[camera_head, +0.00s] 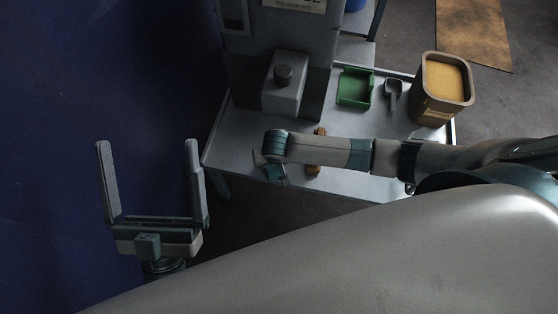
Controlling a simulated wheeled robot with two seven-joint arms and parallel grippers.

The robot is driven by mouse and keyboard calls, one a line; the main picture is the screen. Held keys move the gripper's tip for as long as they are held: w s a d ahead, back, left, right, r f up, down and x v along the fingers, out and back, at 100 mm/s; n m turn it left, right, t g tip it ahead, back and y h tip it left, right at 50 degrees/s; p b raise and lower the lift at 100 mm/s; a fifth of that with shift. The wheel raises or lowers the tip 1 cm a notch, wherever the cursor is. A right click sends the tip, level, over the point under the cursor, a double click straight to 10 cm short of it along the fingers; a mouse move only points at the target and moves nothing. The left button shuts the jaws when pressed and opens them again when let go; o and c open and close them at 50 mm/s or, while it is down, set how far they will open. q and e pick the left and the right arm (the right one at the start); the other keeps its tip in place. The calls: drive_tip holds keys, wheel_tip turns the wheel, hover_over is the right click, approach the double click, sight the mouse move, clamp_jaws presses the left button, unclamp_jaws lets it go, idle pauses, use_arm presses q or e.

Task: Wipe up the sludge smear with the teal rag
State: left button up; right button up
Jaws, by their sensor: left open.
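My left gripper (150,185) is open and empty, its two long fingers apart, left of the table and clear of it. My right arm reaches in from the right across the table, and my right gripper (262,160) is at its end over the near left part of the top. Its fingers are mostly hidden, so its jaws cannot be judged. A small teal patch (274,174) shows just below that wrist; I cannot tell whether it is the rag or part of the gripper. I cannot make out the sludge smear.
The grey table (232,135) carries a grey box with a dark knob (284,85), a green tray (355,88), a grey scoop (393,91) and a brown bin of yellow material (428,98). A brown object (319,131) is partly hidden under my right arm. A tall grey cabinet (300,35) stands behind.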

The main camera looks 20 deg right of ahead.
drive_tip(key=shift+w+a, duration=0.25)
drive_tip(key=shift+a, duration=0.35)
drive_tip(key=shift+s+d+r+p, duration=0.15)
drive_tip(key=shift+s+d+p, duration=0.15)
drive_tip(key=shift+d+p, duration=0.5)
drive_tip(key=shift+s+d+p, duration=0.45)
drive_tip(key=shift+d+p, duration=0.1)
drive_tip(key=shift+p, duration=0.35)
drive_tip(key=shift+d, duration=0.1)
drive_tip(key=shift+s+d+p, duration=0.55)
drive_tip(key=shift+d+p, duration=0.1)
drive_tip(key=shift+p, duration=0.1)
drive_tip(key=shift+s+d+p, duration=0.25)
drive_tip(key=shift+d+p, duration=0.1)
drive_tip(key=shift+d, duration=0.1)
drive_tip(key=shift+s+d+f, duration=0.1)
drive_tip(key=shift+f, duration=0.1)
